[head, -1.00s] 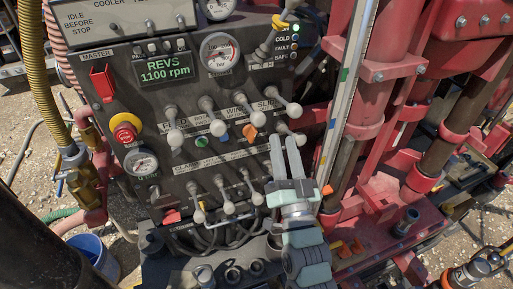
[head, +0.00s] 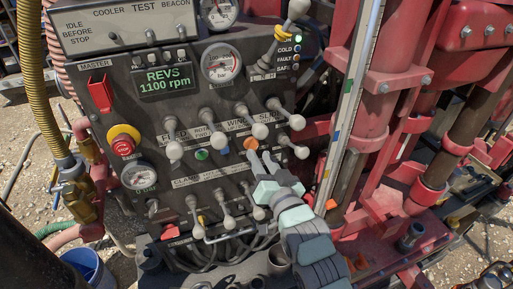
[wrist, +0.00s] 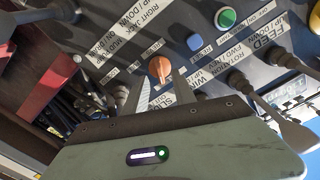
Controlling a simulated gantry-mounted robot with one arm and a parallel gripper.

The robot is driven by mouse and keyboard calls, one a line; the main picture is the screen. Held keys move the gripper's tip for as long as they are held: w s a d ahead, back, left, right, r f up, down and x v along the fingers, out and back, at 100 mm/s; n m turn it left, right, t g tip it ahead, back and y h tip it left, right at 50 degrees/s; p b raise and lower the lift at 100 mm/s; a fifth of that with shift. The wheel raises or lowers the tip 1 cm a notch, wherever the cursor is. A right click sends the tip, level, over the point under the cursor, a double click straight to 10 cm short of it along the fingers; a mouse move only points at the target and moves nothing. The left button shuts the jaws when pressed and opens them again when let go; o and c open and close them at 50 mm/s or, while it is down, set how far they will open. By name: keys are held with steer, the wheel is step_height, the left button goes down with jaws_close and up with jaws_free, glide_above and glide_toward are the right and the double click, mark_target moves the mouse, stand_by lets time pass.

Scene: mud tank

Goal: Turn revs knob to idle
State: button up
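The display (head: 166,82) on the panel reads REVS 1100 rpm. In the wrist view the fingers of my gripper (wrist: 162,80) stand apart on either side of the knob's lower part. I cannot tell whether they touch it.
White-tipped levers (head: 297,151) surround the knob closely. A green button (head: 201,154) and a blue button (wrist: 194,42) are beside it. A red stop button (head: 123,146) is at the left. A ruled upright bar (head: 346,100) and red machinery stand to the right.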

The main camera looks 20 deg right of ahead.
mark_target(256, 150)
steer(key=shift+w, duration=1.7)
steer(key=shift+c, duration=0.3)
jaws_close()
